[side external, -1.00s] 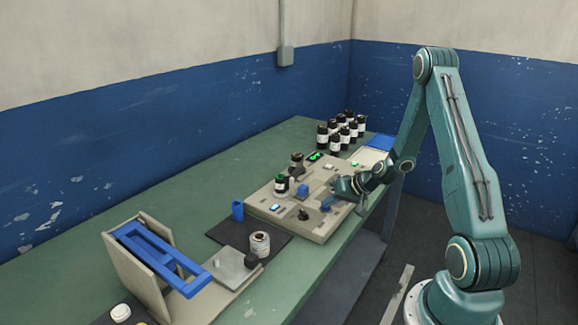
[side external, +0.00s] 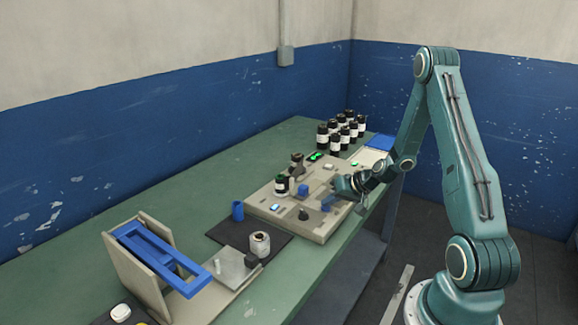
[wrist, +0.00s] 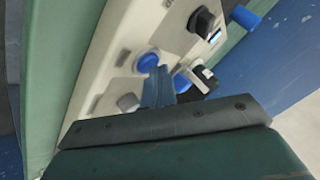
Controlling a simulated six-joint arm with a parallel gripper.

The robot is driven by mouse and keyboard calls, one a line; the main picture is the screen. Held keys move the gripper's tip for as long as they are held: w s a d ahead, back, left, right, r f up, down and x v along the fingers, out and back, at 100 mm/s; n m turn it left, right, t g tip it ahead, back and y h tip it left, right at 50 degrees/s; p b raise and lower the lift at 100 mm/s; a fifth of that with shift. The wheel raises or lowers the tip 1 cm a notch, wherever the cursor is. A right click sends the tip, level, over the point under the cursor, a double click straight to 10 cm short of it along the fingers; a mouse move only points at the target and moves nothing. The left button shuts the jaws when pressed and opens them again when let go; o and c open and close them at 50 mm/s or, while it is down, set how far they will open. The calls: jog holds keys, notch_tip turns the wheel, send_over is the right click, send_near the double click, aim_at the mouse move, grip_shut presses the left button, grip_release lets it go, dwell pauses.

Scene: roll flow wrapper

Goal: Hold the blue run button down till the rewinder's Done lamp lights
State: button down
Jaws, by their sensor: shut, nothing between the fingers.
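My gripper (side external: 328,203) is shut and empty, low over the right part of the beige machine panel (side external: 318,232). One blue button (wrist: 148,62) is just left of the fingertips, and the other (wrist: 182,82) is to the right, partly hidden. I cannot tell which is the run button, or whether the fingertips touch anything. Green lamps (side external: 315,156) glow at the panel's back edge. No label is readable, so I cannot tell which is the Done lamp.
Several bottles (side external: 343,130) stand behind.

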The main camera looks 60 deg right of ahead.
aim_at(329, 209)
jog(key=shift+r, duration=0.7)
jog(key=shift+r, duration=0.15)
jog(key=shift+r, duration=2.35)
